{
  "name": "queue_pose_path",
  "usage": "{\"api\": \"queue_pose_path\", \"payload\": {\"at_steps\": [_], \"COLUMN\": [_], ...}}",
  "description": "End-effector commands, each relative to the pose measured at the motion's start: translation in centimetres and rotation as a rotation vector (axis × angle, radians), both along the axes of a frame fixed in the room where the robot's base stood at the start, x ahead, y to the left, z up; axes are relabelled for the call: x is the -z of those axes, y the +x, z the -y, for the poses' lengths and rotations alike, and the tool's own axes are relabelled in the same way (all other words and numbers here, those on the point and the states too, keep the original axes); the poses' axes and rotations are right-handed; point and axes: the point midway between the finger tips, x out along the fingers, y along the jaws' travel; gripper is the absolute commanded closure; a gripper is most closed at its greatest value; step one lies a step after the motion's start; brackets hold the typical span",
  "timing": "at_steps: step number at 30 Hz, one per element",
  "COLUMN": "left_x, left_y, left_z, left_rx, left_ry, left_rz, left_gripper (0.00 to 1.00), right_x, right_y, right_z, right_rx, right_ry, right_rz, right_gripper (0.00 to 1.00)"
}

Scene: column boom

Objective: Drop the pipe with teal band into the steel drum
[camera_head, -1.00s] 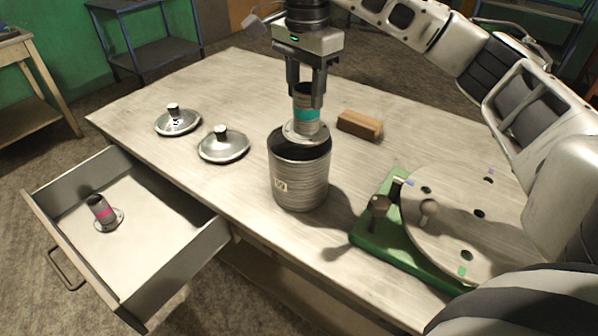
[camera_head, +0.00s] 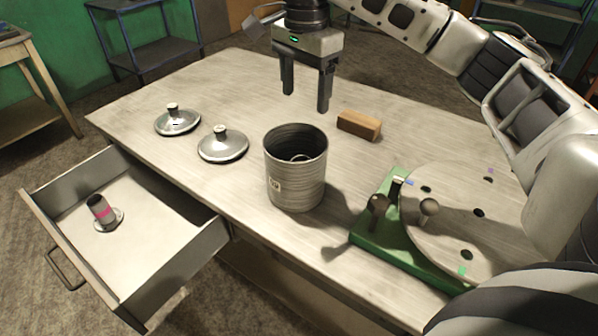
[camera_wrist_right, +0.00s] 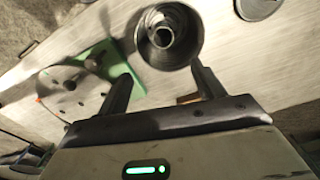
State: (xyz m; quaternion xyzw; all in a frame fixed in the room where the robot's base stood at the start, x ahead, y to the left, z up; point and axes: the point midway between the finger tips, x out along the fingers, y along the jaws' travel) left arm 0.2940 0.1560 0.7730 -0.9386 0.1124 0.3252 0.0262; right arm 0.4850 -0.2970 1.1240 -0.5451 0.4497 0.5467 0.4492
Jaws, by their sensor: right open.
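The steel drum (camera_head: 296,180) stands upright and open on the table. In the head view only a curved edge of something shows inside it. In the right wrist view the drum (camera_wrist_right: 190,57) holds a flanged pipe (camera_wrist_right: 161,35) lying within its walls; its teal band is not visible now. My right gripper (camera_head: 306,102) is open and empty above and behind the drum, its fingers pointing down. In the right wrist view its open fingers (camera_wrist_right: 162,84) show near the drum's rim. My left gripper is not in view.
Two lids with knobs (camera_head: 222,149) (camera_head: 177,124) lie left of the drum. A wooden block (camera_head: 359,124) lies behind right. A green-based turntable (camera_head: 378,238) stands at right. An open drawer (camera_head: 160,262) at left holds a pipe with a pink band (camera_head: 102,211).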

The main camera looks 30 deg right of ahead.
Motion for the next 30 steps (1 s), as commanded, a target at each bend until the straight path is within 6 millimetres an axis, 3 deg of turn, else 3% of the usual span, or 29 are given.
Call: {"api": "queue_pose_path", "payload": {"at_steps": [6, 18, 24, 30], "left_x": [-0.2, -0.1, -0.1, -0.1], "left_y": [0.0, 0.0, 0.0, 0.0], "left_z": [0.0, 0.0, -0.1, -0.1], "left_rx": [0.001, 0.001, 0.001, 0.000], "left_ry": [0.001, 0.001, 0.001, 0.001], "left_rz": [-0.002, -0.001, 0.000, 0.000], "left_gripper": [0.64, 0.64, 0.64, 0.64], "right_x": [-4.8, -12.3, -14.5, -15.3], "right_y": [0.1, 0.0, 0.0, 0.0], "right_z": [0.0, 0.0, 0.0, 0.0], "right_rx": [0.000, 0.001, 0.000, 0.000], "right_ry": [0.000, 0.000, 0.000, 0.002], "right_rz": [0.009, 0.008, 0.006, 0.005], "right_gripper": [0.32, 0.32, 0.32, 0.32]}}
